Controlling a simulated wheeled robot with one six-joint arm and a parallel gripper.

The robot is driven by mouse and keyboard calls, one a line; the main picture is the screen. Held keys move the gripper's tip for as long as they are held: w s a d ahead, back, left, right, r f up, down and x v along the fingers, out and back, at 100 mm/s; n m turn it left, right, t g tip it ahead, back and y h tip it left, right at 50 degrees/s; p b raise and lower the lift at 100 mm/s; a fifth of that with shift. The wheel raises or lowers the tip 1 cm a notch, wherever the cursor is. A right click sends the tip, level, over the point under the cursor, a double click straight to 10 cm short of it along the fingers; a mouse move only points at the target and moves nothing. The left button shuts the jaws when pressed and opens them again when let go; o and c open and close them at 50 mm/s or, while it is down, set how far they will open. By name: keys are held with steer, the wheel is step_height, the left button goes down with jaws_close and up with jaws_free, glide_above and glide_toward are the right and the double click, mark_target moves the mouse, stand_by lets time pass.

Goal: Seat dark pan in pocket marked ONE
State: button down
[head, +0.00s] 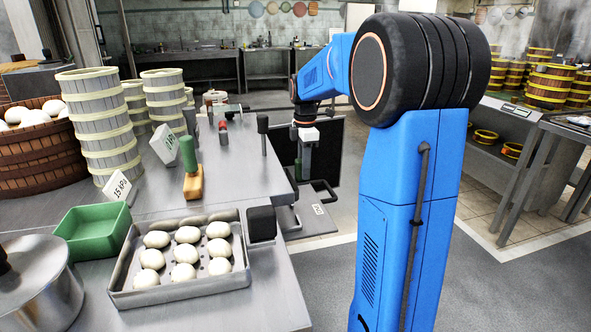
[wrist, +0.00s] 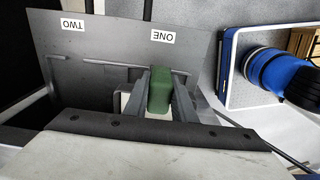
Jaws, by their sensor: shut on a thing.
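My gripper (head: 303,168) is beyond the counter's right edge in the head view, pointing down. In the wrist view my gripper (wrist: 161,95) is shut on a green grip (wrist: 160,91). The green grip appears to belong to the dark pan, but I cannot make out the pan's body below it. A grey plate (wrist: 105,45) carries the labels ONE (wrist: 162,37) and TWO (wrist: 73,26), upside down. The green grip is in line with ONE, at the slotted edge of the plate. Seating depth is hidden.
A dark upright panel (head: 331,150) stands behind my gripper. The steel counter (head: 240,185) lies to the left, with a tray of buns (head: 180,291), a green-handled wooden block (head: 193,180), a green bin (head: 93,234) and steamer towers (head: 107,130).

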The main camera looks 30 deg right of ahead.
mark_target(302, 212)
steer(key=shift+w+a, duration=0.1)
steer(key=shift+a, duration=0.2)
steer(key=shift+d+f, duration=0.1)
steer(key=shift+f, duration=2.5)
steer(key=shift+f, duration=2.55)
stand_by(0.4)
